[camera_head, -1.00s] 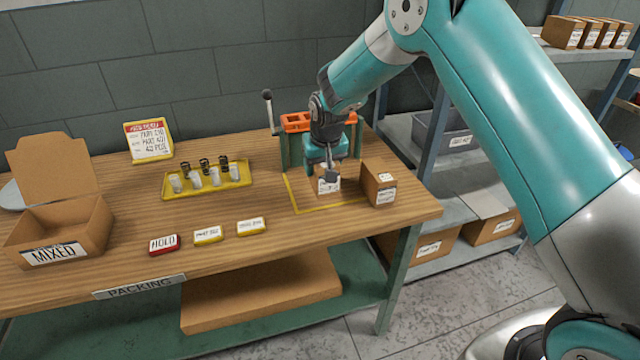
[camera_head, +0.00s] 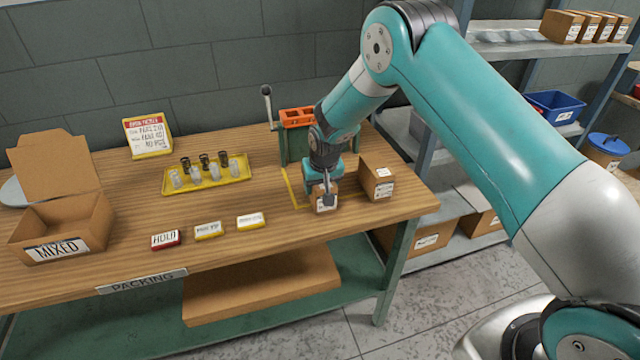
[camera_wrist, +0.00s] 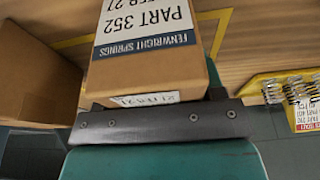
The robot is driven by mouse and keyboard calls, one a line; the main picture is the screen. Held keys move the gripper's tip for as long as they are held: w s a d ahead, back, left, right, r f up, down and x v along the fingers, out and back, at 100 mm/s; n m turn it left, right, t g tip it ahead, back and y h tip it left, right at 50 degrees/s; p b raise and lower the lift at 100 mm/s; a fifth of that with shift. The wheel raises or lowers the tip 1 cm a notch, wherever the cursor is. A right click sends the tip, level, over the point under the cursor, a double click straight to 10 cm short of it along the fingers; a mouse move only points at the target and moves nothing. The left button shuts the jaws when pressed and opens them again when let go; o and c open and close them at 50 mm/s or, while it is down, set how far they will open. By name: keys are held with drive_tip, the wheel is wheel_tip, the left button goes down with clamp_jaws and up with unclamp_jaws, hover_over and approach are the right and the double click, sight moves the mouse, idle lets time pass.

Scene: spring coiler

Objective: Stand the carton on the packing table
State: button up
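A brown carton (camera_head: 322,203) with a white label is in my gripper (camera_head: 325,196), over the front part of a yellow outline on the packing table (camera_head: 240,196). In the wrist view the carton (camera_wrist: 145,72) sits between the fingers, its label reading "PART 352" and "FENWRIGHT SPRINGS". The right finger (camera_wrist: 217,94) is against its side; the other finger is mostly hidden. Whether the carton's base touches the table is hard to tell. A second, taller brown carton (camera_head: 376,178) stands just right of it and also shows at the left of the wrist view (camera_wrist: 35,75).
An orange-topped green fixture (camera_head: 297,118) with a lever stands behind. To the left are a yellow tray (camera_head: 207,180) of springs, label blocks (camera_head: 208,231), a sign (camera_head: 147,136) and an open MIXED box (camera_head: 85,222). Shelves (camera_head: 440,190) stand right.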

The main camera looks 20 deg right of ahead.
drive_tip(key=o, duration=0.4)
drive_tip(key=shift+r, duration=0.5)
drive_tip(key=b+v, duration=0.2)
drive_tip(key=v, duration=0.9)
drive_tip(key=shift+s+a+r, duration=0.1)
drive_tip(key=shift+s+r, duration=0.15)
drive_tip(key=s+a+r+n+g+y, duration=0.1)
drive_tip(key=s+a+r+n+y, duration=0.1)
drive_tip(key=s+r, duration=0.65)
drive_tip(key=s+a+r+n+g+y, duration=0.1)
drive_tip(key=s+a+r+n, duration=0.3)
drive_tip(key=s, duration=0.8)
drive_tip(key=s+r+n+g+y, duration=0.1)
drive_tip(key=s+r, duration=0.1)
drive_tip(key=s, duration=1.3)
drive_tip(key=shift+d+r, duration=0.15)
drive_tip(key=shift+d, duration=0.2)
drive_tip(key=shift+s, duration=0.15)
